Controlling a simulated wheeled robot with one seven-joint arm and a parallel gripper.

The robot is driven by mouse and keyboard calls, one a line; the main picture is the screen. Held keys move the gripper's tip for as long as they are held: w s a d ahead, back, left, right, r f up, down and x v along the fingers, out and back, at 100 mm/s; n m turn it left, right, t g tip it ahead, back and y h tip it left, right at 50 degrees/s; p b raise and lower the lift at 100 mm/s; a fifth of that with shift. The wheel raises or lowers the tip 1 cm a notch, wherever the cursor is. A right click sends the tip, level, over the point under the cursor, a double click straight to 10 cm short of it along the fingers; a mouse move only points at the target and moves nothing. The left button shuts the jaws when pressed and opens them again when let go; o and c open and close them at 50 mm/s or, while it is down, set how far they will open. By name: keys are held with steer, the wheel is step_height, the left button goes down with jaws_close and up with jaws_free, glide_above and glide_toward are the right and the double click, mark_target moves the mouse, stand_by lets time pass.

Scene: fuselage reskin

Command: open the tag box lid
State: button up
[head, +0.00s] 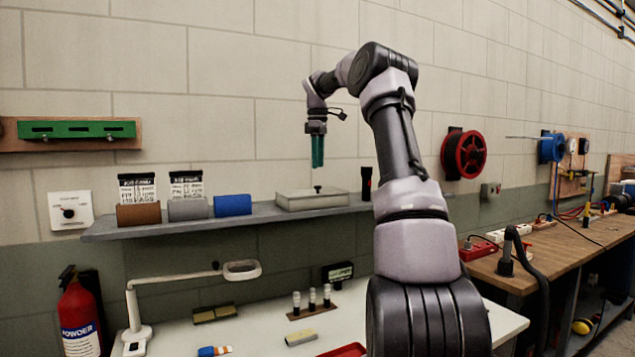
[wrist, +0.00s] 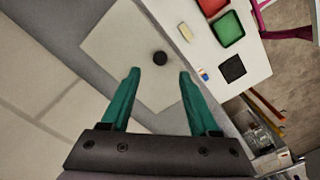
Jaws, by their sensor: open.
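The tag box (head: 312,200) is a pale grey flat box on the wall shelf, with its lid (head: 300,193) lying on top and a small dark knob (head: 317,188) on the lid. In the wrist view the pale lid (wrist: 115,45) fills the upper middle and its round black knob (wrist: 159,58) is plain. My gripper (head: 317,166) points down above the box, with teal fingers a little above the knob. In the wrist view my gripper (wrist: 158,74) is open and empty, and the knob appears between and just beyond the fingertips.
The grey shelf (head: 240,222) also holds brown, grey and blue blocks left of the box. A dark cylinder (head: 366,183) stands close to the box's right. Below is a white table (head: 265,325) with a lamp (head: 240,270) and small items. The wall is close behind.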

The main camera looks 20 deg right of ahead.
step_height(320, 180, down, 7)
stand_by(0.3)
jaws_close()
stand_by(1.4)
